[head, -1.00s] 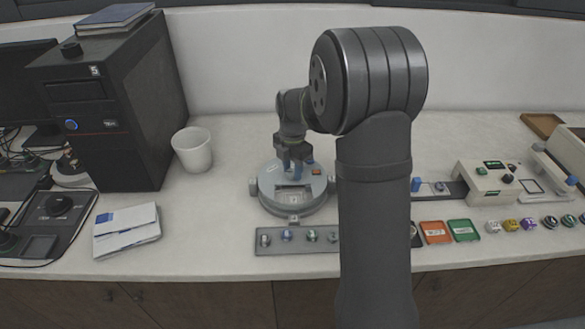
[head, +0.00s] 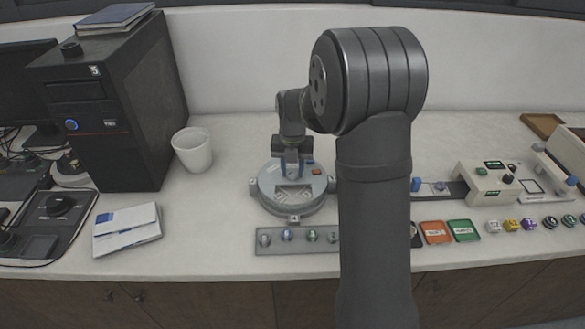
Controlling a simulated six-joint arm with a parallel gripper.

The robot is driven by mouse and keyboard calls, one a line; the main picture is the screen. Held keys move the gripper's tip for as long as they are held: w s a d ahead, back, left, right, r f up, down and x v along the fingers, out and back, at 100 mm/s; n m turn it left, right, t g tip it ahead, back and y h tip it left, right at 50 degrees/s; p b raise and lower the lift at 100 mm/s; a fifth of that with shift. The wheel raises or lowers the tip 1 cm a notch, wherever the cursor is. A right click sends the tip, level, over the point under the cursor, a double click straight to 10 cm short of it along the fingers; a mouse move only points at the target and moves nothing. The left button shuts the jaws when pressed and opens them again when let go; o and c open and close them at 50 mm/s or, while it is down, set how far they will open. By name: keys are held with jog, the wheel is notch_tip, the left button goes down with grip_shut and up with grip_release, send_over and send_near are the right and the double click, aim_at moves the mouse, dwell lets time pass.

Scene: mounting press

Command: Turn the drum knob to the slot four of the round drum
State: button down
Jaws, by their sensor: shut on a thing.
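The round drum (head: 268,201) is a grey disc-shaped unit on the white bench, left of my arm. It has a light opening on its front top and an orange-red label at its right. My gripper (head: 292,174) points down onto the top of the drum and is shut on the drum knob, which shows as a bit of blue between and beside the fingers. Most of the knob is hidden by the gripper. The slot numbers are too small to read.
A grey strip with several small round pieces (head: 263,239) lies in front of the drum. Orange (head: 435,232) and green (head: 464,230) trays and a beige press unit (head: 489,182) stand right of my arm. A white cup (head: 192,150) and folded papers (head: 127,230) are at left.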

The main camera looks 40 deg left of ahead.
aim_at(292, 172)
jog(key=shift+n, duration=0.6)
jog(key=c, duration=1)
grip_release()
jog(key=shift+r, duration=0.1)
notch_tip(292, 172, up, 17)
jog(key=shift+r, duration=0.15)
